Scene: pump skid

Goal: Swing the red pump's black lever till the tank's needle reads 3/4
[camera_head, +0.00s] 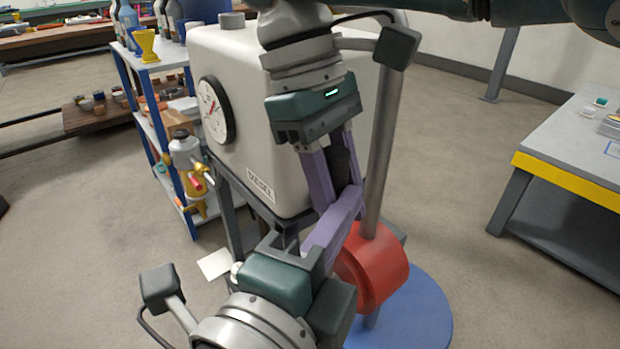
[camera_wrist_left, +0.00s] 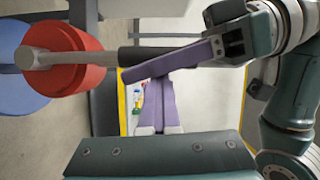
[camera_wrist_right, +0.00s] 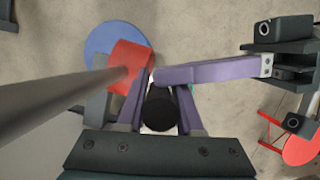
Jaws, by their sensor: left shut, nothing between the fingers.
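The red pump (camera_head: 373,268) stands on a round blue base (camera_head: 425,315). Its black lever (camera_head: 342,158) rises beside the tank (camera_head: 270,190). My right gripper (camera_head: 341,200) points down from above, its purple fingers on either side of the lever's black end (camera_wrist_right: 160,108). My left gripper (camera_head: 354,195) comes up from below with shut, empty fingers, its tips close beside the lever; contact is unclear. The shut fingers show in the left wrist view (camera_wrist_left: 155,105). The tank's white gauge (camera_head: 213,110) has a red needle, too small to read exactly.
A thick grey pole (camera_head: 385,130) stands close to the right of my grippers. A blue shelf (camera_head: 155,120) with bottles is behind the tank at left. A workbench (camera_head: 575,155) with a yellow edge stands at right, with open floor between.

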